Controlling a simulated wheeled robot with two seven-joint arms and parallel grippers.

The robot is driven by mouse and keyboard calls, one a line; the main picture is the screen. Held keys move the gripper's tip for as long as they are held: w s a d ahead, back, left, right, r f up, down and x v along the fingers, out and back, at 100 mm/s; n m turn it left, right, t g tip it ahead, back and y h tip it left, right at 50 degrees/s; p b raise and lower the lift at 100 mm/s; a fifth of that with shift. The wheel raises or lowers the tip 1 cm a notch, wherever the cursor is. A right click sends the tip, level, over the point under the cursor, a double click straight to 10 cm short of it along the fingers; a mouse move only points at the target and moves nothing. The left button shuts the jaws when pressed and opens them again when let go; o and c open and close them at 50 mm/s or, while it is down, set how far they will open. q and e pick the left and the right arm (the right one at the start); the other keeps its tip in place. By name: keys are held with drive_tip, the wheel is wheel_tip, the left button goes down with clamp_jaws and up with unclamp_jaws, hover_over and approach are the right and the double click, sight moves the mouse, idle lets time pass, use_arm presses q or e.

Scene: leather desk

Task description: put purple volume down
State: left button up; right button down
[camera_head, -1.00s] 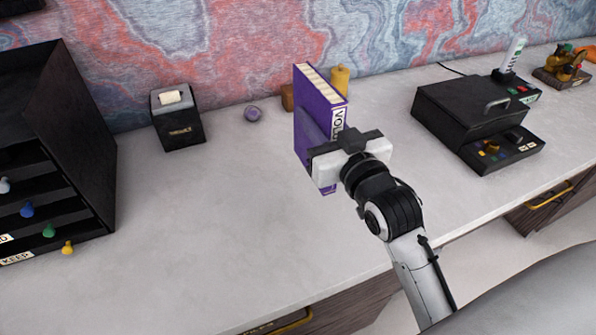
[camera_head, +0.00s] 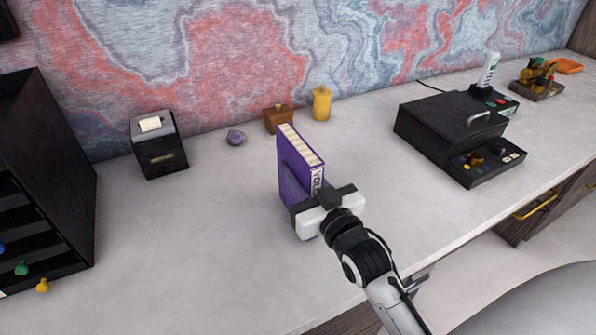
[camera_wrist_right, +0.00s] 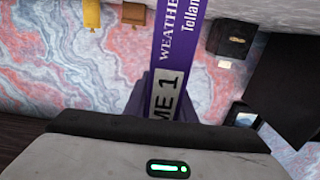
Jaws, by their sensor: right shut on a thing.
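The purple volume (camera_head: 292,167) is an upright book with pale page edges on top and a white label on its spine. My right gripper (camera_head: 312,200) is shut on its spine side, near the middle of the desk. In the right wrist view the purple spine (camera_wrist_right: 180,50) with white lettering and a label stands straight ahead of the gripper (camera_wrist_right: 160,130). The gripper and arm hide the book's lower front, and I cannot tell whether its bottom touches the desk (camera_head: 200,240). My left gripper is not in view.
A black shelf unit (camera_head: 40,170) is left and a black machine (camera_head: 455,135) right. The desk left of the book is clear.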

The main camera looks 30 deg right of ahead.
drive_tip(key=shift+r, duration=0.15)
drive_tip(key=c, duration=1.5)
unclamp_jaws()
drive_tip(key=shift+f, duration=0.25)
